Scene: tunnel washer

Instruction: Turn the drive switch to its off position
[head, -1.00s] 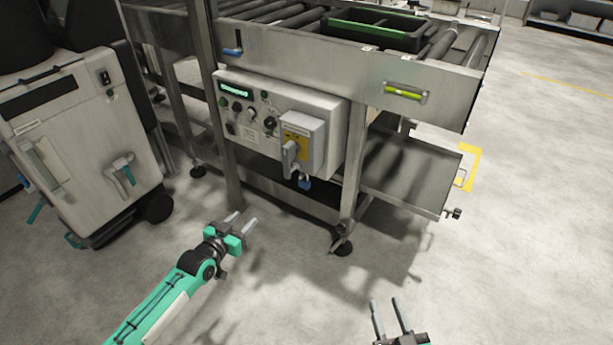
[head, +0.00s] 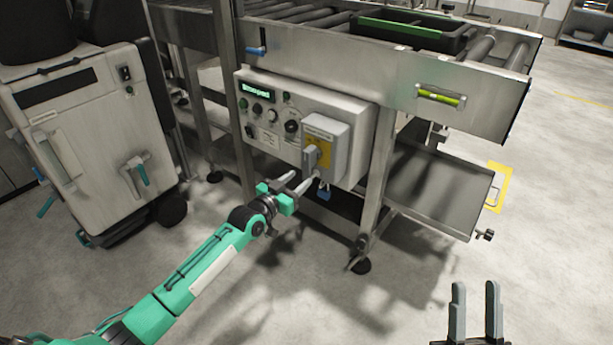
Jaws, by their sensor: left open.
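The control panel (head: 262,143) is a pale box under the roller conveyor, with a green-lit display (head: 256,91) and several knobs. A grey switch box with a yellow plate (head: 323,137) sits at its right end and carries a grey handle (head: 311,157). Which of these is the drive switch I cannot read. My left gripper (head: 291,178) is open and empty, just below and left of the handle; whether a finger touches it I cannot tell. My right gripper (head: 475,305) is open and empty over the floor at the bottom right.
A blue padlock-like piece (head: 324,194) hangs below the switch box. A conveyor leg (head: 377,195) and a metal tray (head: 440,190) stand to the right. A pale wheeled cabinet (head: 90,140) stands at the left. The floor in front is clear.

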